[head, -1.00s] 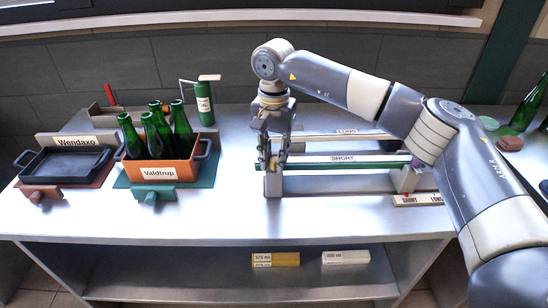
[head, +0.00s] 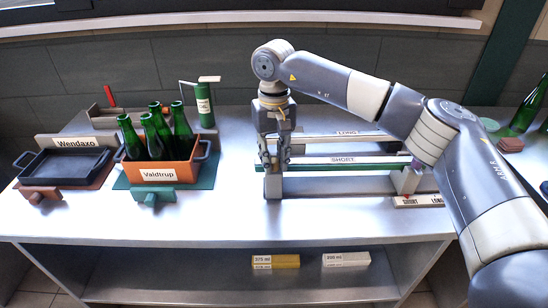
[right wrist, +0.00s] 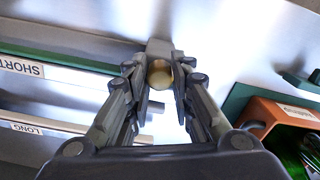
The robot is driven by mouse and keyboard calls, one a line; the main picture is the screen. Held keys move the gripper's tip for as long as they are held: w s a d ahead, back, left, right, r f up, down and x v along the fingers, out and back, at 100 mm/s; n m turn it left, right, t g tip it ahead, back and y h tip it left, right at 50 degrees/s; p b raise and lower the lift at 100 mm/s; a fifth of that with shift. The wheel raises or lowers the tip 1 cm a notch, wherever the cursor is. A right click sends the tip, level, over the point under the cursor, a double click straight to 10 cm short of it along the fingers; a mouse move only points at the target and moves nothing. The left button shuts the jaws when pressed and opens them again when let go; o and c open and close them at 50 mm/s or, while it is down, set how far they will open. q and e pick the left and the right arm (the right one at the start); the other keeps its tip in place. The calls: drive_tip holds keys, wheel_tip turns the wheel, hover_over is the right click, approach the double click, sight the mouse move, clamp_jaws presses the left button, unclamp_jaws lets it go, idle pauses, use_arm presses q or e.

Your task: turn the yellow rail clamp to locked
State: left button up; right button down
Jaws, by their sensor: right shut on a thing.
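The yellow rail clamp (right wrist: 159,74) shows in the right wrist view as a rounded yellow-gold knob between my fingertips. In the head view my fingers hide it, and its locked or unlocked position cannot be read. My right gripper (right wrist: 161,80) is shut on it, pointing down at the left end of the rail fixture; it also shows in the head view (head: 274,168). The green rail labelled SHORT (head: 315,167) runs right from there, with the LONG rail (head: 325,137) behind it. My left gripper is not in view.
An orange crate labelled Valdtrup (head: 160,172) holds several green bottles (head: 151,137) left of the fixture. An empty dark tray (head: 60,165) is further left. A SHORT/LONG sign (head: 418,202) lies at the fixture's right end. The front tabletop is clear.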

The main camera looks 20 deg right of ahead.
sight(274, 160)
drive_tip(key=shift+r, duration=0.1)
idle(0.3)
drive_tip(key=c, duration=1.4)
unclamp_jaws()
wheel_tip(274, 160, up, 12)
